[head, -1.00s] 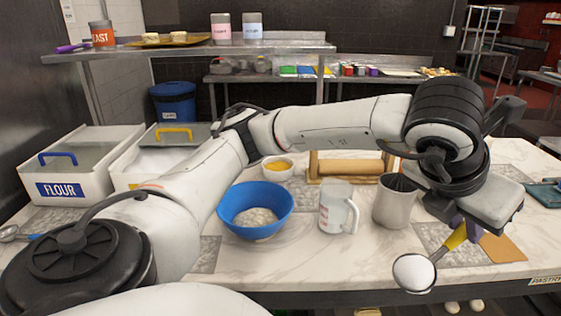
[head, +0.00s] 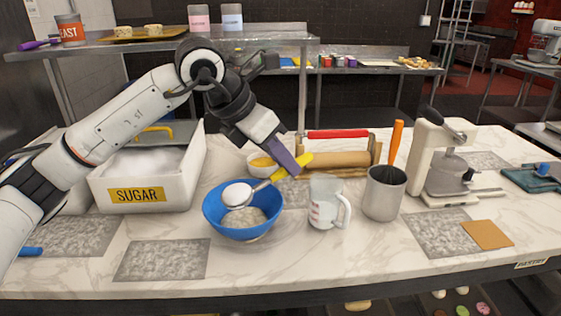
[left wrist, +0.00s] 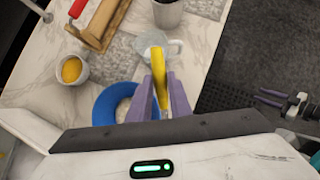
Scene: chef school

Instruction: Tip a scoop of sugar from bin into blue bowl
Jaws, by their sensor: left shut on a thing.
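My left gripper (head: 287,163) is shut on the yellow handle of a scoop (head: 262,184). In the left wrist view the yellow handle (left wrist: 158,70) stands between the purple fingers (left wrist: 160,98). The scoop's head, filled with white sugar (head: 237,194), is over the blue bowl (head: 216,220) and looks roughly level. The bowl holds a pale, grainy heap (head: 246,217). In the left wrist view the bowl (left wrist: 108,104) is partly hidden by the gripper. The sugar bin (head: 180,194) stands at the left, open, with white sugar (head: 142,163) inside.
A glass measuring jug (head: 325,206) stands close right of the bowl, with a metal canister (head: 384,195) beyond it. A small bowl of yellow stuff (head: 259,165) and a rolling pin (head: 335,159) are behind. The counter in front of the bowl is clear.

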